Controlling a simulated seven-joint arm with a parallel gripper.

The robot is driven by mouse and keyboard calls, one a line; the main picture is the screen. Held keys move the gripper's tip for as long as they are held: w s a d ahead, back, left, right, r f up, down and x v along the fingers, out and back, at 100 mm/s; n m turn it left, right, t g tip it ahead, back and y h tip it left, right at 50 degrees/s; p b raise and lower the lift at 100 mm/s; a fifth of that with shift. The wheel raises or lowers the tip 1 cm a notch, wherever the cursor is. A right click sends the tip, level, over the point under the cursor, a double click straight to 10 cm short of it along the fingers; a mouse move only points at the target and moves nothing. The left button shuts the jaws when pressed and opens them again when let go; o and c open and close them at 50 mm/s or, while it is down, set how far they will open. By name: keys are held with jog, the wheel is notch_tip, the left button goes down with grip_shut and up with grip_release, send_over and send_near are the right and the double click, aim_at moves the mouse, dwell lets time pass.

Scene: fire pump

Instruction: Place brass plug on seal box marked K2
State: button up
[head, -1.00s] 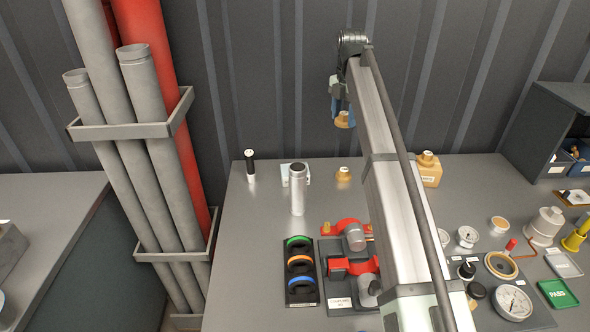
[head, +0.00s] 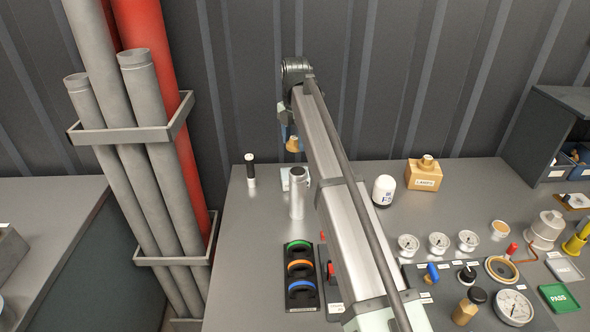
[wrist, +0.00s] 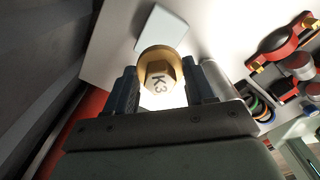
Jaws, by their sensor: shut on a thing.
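My gripper (head: 291,140) is shut on a brass plug (head: 293,145), held above the back left of the bench. In the wrist view the plug (wrist: 160,76) sits between the two blue fingers, and its hexagonal face reads K3. A small pale box (head: 285,181) stands below the gripper, partly hidden behind a silver cylinder; no mark on it is readable. A pale square top (wrist: 162,28), apparently this box, shows beyond the plug in the wrist view. I cannot read K2 anywhere.
The silver cylinder (head: 297,200) and a black-and-white bottle (head: 250,170) stand near the pale box. A white canister (head: 383,190) and a tan box with brass top (head: 424,174) are to the right. Grey pipes (head: 150,150) rise left of the bench.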

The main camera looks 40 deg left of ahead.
jog(key=shift+f, duration=4.65)
jog(key=shift+f, duration=0.15)
jog(key=o, duration=1.2)
notch_tip(320, 180, up, 12)
jog(key=shift+r, duration=0.15)
jog(key=shift+o, duration=0.3)
